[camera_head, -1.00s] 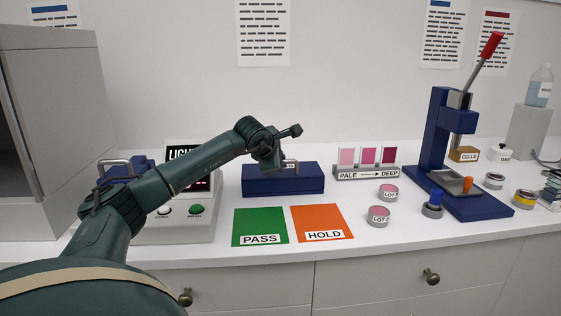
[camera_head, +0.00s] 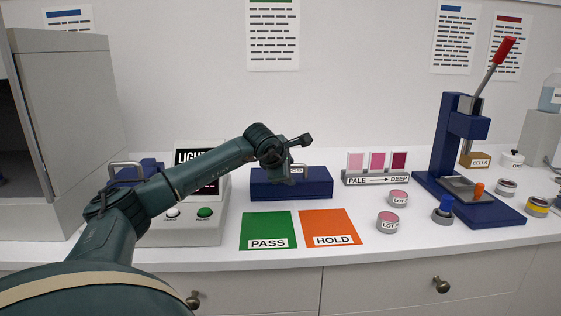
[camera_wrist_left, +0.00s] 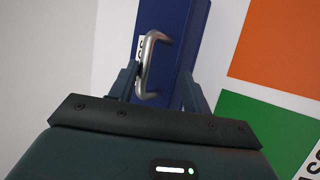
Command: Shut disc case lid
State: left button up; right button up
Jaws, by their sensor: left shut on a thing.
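The disc case is a long blue box (camera_head: 315,185) on the counter behind the coloured mats. Its lid looks down on the box, though my arm hides part of it, so I cannot tell whether it is fully closed. My left gripper (camera_head: 287,178) is at the top of the case, shut on its metal handle. In the left wrist view, the handle (camera_wrist_left: 147,70) stands between the two fingers of the left gripper (camera_wrist_left: 158,88), with the blue lid (camera_wrist_left: 170,20) behind it. The case's label is partly hidden. My right gripper is not in view.
A green PASS mat (camera_head: 268,225) and an orange HOLD mat (camera_head: 330,222) lie in front of the case. A light box (camera_head: 190,232) stands left, under my arm. Colour swatches (camera_head: 377,178), pink LOT jars (camera_head: 388,222) and a blue press (camera_head: 455,150) are to the right.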

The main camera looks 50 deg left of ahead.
pick_arm(q)
jog(key=b+v, duration=0.1)
jog(key=v, duration=1.1)
jog(key=shift+s+r, duration=0.25)
jog(key=shift+r, duration=0.05)
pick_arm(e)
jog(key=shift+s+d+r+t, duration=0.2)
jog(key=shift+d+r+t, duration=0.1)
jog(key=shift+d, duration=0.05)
pick_arm(q)
jog(key=shift+d+r, duration=0.1)
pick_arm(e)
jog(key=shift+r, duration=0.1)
